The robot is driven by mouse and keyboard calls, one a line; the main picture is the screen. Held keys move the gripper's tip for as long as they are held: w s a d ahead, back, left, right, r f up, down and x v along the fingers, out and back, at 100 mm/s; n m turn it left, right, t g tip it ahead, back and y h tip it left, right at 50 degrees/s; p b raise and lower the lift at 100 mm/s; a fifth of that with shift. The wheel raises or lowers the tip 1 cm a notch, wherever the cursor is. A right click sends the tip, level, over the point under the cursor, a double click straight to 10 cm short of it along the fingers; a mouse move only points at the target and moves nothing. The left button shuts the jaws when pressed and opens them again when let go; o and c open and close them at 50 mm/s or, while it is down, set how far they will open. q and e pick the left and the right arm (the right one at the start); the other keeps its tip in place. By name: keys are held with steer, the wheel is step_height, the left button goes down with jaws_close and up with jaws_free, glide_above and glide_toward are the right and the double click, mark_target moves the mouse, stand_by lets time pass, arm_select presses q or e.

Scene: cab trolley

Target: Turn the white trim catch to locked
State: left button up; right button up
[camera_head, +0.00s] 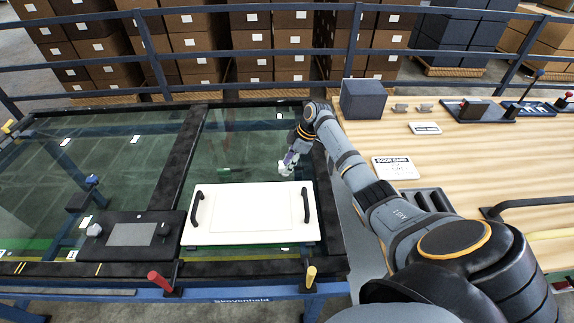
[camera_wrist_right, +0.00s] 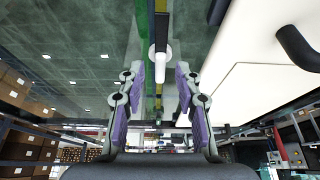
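The white trim catch (camera_head: 285,169) is a small white piece beyond the top edge of the white panel (camera_head: 250,238), over the glass. My right gripper (camera_head: 291,157) reaches down to it and partly covers it. In the right wrist view, my gripper (camera_wrist_right: 160,74) has its two purple-padded fingers apart. A white piece (camera_wrist_right: 153,51), which looks like the catch, shows between and just beyond the fingertips. I see no clear contact. I cannot tell which position the catch is in. My left gripper is out of view.
The white panel has two black handles (camera_head: 197,210). A black unit with a grey screen (camera_head: 131,234) lies to its left. A red-handled lever (camera_head: 160,282) and a yellow one (camera_head: 310,276) stand along the front edge. A wooden bench (camera_head: 470,150) lies right.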

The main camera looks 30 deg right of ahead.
steer(key=shift+a+f, duration=0.2)
steer(key=shift+f, duration=0.25)
steer(key=shift+w+a+f, duration=0.1)
steer(key=shift+f, duration=0.2)
jaws_close()
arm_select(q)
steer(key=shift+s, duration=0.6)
